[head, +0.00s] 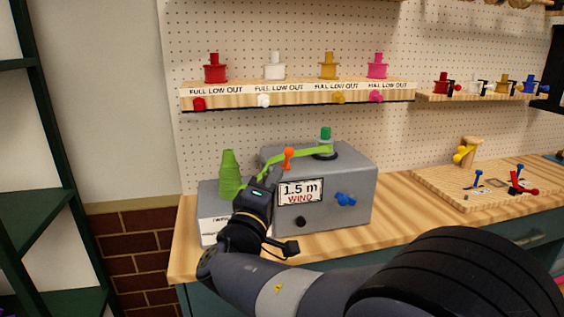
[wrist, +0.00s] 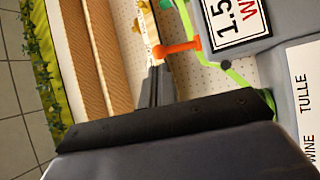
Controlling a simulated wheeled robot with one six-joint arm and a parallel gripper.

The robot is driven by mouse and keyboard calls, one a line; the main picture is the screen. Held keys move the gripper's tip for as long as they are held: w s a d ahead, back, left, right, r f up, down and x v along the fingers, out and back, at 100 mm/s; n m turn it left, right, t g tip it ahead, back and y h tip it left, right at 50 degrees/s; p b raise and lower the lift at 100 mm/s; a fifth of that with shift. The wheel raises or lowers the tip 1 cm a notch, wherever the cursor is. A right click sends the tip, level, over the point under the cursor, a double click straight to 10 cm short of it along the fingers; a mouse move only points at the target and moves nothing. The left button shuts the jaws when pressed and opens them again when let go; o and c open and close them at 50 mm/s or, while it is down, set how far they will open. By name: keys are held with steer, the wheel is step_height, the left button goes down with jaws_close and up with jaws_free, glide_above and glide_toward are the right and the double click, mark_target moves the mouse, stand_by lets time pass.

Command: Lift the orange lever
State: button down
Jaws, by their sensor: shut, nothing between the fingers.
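The orange lever (head: 288,156) stands at the upper front edge of the grey box (head: 335,175) that carries a "1.5 m WIND" sign (head: 300,192). A green ribbon (head: 307,153) runs past it. In the wrist view the orange lever (wrist: 178,49) shows just beyond my fingertips. My gripper (head: 274,174) is shut and empty, close to the lever and slightly below and left of it in the head view. In the wrist view my fingers (wrist: 157,72) end near the lever's rounded tip; I cannot tell whether they touch it.
A green cone (head: 230,174) stands left on a lower grey box (head: 208,222). A green-topped spool (head: 325,136) sits on the box. A blue knob (head: 345,199) and black knob (head: 300,222) are on its front. A shelf (head: 300,96) with colored spools hangs behind.

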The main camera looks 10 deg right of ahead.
mark_target(287, 155)
steer(key=shift+p+x, duration=0.35)
steer(key=shift+x, duration=1.85)
steer(key=shift+r, duration=0.1)
